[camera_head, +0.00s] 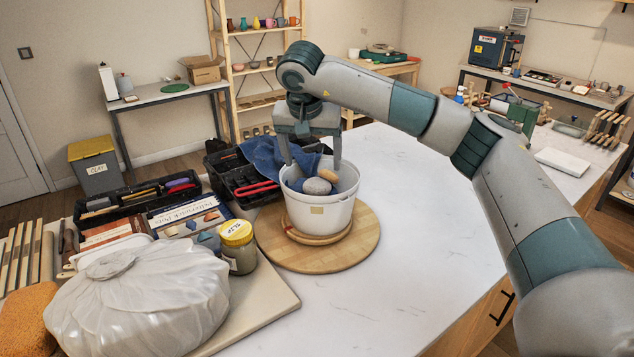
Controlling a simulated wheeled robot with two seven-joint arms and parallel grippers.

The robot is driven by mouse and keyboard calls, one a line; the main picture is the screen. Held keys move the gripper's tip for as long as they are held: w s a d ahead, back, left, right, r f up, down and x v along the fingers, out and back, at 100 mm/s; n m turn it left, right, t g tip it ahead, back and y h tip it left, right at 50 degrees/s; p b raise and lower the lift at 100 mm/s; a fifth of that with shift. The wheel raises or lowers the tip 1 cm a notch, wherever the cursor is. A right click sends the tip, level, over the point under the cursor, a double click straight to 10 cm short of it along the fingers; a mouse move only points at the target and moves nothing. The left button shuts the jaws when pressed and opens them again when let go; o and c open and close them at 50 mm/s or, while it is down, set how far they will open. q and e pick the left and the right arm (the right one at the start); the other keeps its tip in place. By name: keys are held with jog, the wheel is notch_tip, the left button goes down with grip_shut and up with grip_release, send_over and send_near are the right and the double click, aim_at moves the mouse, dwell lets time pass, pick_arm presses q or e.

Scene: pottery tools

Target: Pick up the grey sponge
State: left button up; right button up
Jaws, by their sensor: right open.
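A rounded grey object, which looks like the grey sponge (317,187), lies in a white bucket (318,217). A tan, wood-coloured piece (327,175) and a small blue piece (296,184) lie beside it. My right gripper (311,165) points down over the bucket, its two fingers spread apart near the rim with the grey object below and between them. It is open and does not visibly hold anything. My left gripper is not in view.
The bucket stands on a round wooden board (363,240). A blue cloth (268,157) lies over a black toolbox (228,178) behind. A yellow-lidded jar (239,258) and a plastic-wrapped lump (140,305) stand at left.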

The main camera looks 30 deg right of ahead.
aim_at(317, 183)
jog(key=p+x, duration=0.1)
jog(key=x, duration=0.2)
jog(key=shift+w+d+f, duration=0.15)
jog(key=shift+f, duration=0.2)
jog(key=shift+w+f, duration=0.15)
jog(key=shift+f, duration=0.25)
jog(key=shift+d, duration=0.1)
jog(key=shift+w+d+f+p, duration=0.15)
jog(key=shift+f+p, duration=0.15)
jog(key=shift+p, duration=0.35)
jog(key=p+x, duration=0.2)
jog(key=x, duration=0.1)
jog(key=shift+w+d+f, duration=0.2)
jog(key=shift+f, duration=0.05)
jog(key=shift+w+d+f, duration=0.1)
jog(key=shift+f, duration=0.25)
jog(key=shift+c, duration=0.4)
